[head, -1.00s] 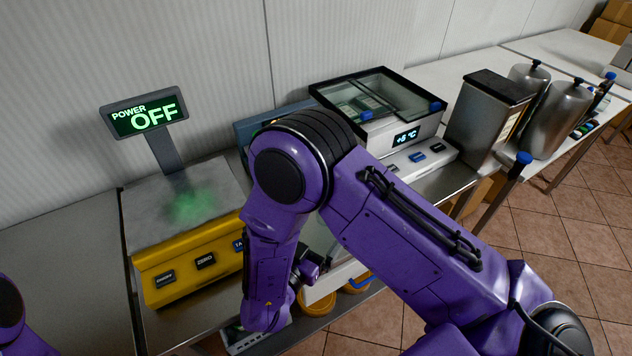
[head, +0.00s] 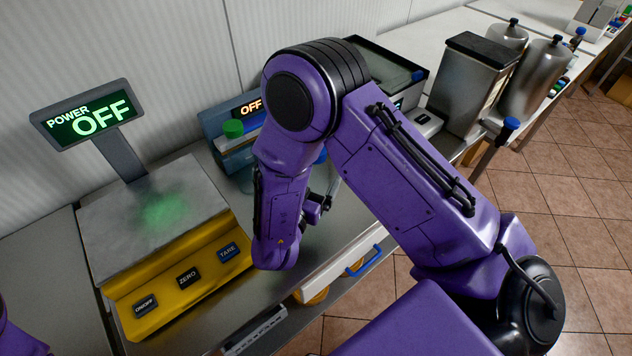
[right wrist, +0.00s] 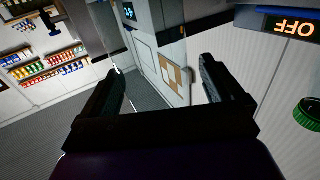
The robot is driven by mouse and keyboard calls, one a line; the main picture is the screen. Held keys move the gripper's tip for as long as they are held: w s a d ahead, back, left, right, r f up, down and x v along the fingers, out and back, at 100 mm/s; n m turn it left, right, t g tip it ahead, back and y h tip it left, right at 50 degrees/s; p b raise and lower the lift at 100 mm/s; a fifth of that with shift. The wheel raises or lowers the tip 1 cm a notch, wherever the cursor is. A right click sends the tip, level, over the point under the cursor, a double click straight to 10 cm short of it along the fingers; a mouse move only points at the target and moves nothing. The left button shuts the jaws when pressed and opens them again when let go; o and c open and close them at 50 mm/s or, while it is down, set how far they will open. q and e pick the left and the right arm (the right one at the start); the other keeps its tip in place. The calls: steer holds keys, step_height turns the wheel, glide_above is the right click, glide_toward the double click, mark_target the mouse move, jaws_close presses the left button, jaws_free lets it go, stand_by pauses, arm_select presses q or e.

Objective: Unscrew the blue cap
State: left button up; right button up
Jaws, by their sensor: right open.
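A small blue rounded piece (head: 321,156) shows just right of my right forearm, mostly hidden; I cannot tell whether it is the blue cap. A green cap (head: 233,128) stands left of the forearm by a blue device, above a clear jar partly hidden by my arm. The green cap also shows at the right edge of the right wrist view (right wrist: 308,112). My right gripper (right wrist: 162,65) is open and empty, its two dark fingers apart with no cap between them. In the head view it is mostly behind my wrist. My left gripper is not in view.
A yellow scale (head: 180,275) with an OFF display (head: 88,115) stands left. The blue device (head: 217,122) also reads OFF. A dark-topped steel container (head: 475,80) and steel canisters stand right. Bare steel counter (head: 225,310) shows in front.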

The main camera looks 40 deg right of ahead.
steer(key=shift+s+r, duration=0.1)
steer(key=shift+s, duration=0.05)
steer(key=shift+s+r, duration=0.1)
steer(key=c, duration=1)
